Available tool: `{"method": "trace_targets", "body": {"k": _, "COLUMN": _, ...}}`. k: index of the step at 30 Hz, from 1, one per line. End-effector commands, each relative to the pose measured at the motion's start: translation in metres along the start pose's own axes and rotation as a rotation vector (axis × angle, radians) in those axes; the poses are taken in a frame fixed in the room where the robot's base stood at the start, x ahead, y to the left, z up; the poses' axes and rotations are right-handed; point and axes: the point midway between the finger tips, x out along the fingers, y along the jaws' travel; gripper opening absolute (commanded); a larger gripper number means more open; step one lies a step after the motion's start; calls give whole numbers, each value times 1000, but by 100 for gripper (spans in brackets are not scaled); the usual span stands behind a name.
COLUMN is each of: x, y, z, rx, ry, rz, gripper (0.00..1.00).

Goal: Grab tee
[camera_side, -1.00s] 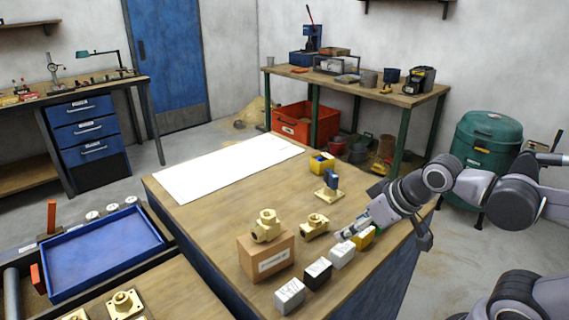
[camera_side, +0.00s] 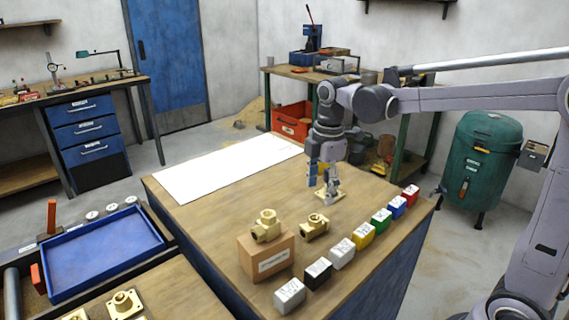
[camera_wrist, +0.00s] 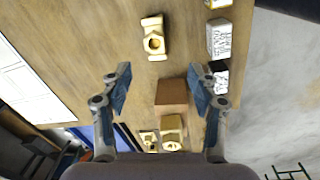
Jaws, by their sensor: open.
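A brass tee-shaped fitting (camera_side: 315,227) lies on the wooden bench beside a cardboard box. It also shows near the top of the wrist view (camera_wrist: 153,37), a round port facing up. A second brass fitting (camera_side: 265,225) sits on the box (camera_side: 267,258); in the wrist view it (camera_wrist: 172,130) is low between the fingers. My gripper (camera_side: 324,188) points down over the bench, behind the lying fitting in the side view. Its fingers (camera_wrist: 158,78) are apart, with nothing between the tips.
A row of coloured labelled blocks (camera_side: 341,253) runs along the bench's right edge. A white sheet (camera_side: 230,168) covers the back left. A blue tray (camera_side: 104,247) and flanged brass parts (camera_side: 124,305) are at left. Bare bench lies left of the box.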

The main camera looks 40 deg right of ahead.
Motion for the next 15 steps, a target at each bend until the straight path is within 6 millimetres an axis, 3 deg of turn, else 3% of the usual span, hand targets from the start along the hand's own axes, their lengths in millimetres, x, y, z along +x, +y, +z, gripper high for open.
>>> {"method": "trace_targets", "body": {"k": 8, "x": 11, "y": 15, "z": 0, "rx": -159, "ry": -8, "rz": -66, "gripper": 60}}
{"method": "trace_targets", "body": {"k": 15, "x": 41, "y": 13, "z": 1, "rx": -161, "ry": -8, "rz": -66, "gripper": 60}}
